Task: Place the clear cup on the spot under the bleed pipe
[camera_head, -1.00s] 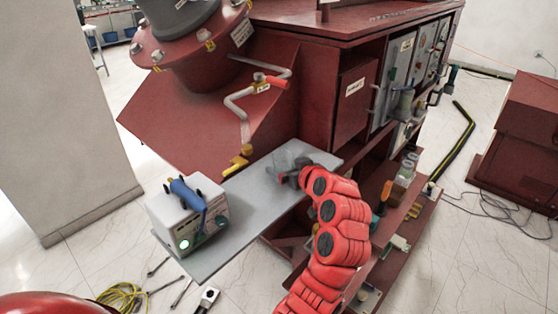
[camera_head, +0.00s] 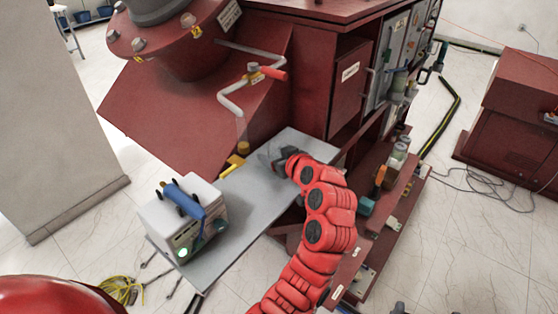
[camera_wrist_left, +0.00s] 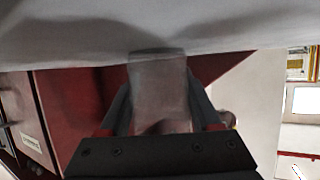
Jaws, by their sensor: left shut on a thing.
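The clear cup (camera_wrist_left: 158,85) is between the fingers of my left gripper (camera_wrist_left: 160,110) in the left wrist view, and the gripper is shut on it. In the head view my left gripper (camera_head: 277,157) is over the grey shelf (camera_head: 262,190), right of the bleed pipe's lower end. The cup is hard to make out there. My right gripper is not in view.
A white box with a blue handle (camera_head: 187,225) stands on the left part of the shelf. A red-handled valve (camera_head: 268,72) sits on the pipe. Red cabinet walls rise behind the shelf. The shelf's middle is bare.

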